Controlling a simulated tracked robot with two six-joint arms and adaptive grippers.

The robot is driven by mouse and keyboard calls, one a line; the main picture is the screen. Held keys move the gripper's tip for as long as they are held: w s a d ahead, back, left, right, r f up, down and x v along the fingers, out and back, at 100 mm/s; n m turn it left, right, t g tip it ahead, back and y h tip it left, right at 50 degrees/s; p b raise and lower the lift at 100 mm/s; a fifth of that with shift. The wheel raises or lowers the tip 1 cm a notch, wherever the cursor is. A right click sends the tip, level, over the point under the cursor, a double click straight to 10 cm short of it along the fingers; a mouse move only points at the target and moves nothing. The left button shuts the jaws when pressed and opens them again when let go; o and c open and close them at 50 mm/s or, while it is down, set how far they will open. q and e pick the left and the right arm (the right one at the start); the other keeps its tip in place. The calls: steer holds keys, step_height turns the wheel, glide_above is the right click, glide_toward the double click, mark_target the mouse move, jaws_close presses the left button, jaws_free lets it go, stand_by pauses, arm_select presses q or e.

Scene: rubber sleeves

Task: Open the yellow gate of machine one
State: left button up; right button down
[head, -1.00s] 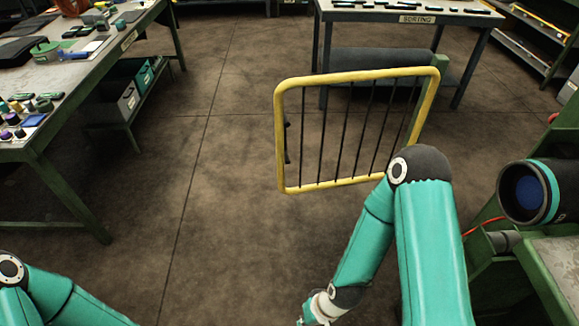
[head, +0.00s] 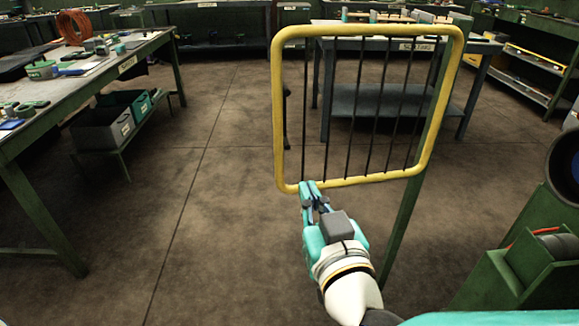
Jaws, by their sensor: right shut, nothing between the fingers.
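The yellow gate (head: 352,181) is a rounded yellow frame with thin dark upright bars. It is in the middle of the head view, hung beside a green post (head: 405,225) on its right. My right gripper (head: 312,187) is at the gate's lower left corner, its fingertips in front of or against the bottom rail; I cannot tell if they touch. Its fingers are together with nothing between them. A small dark part (head: 286,115) shows at the gate's left edge. My left gripper is out of view.
A green machine part (head: 520,265) with a dark round opening above it stands at the right. A workbench (head: 35,125) with grey and teal bins (head: 103,128) under it is at the left. The sorting table (head: 345,100) is behind the gate. Floor left of the gate is clear.

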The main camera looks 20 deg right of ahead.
steer(key=p, duration=0.5)
glide_toward(287, 138)
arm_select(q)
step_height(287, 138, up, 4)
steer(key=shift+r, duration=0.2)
arm_select(e)
steer(key=w, duration=0.6)
steer(key=shift+w+d, duration=0.25)
steer(key=shift+w, duration=0.05)
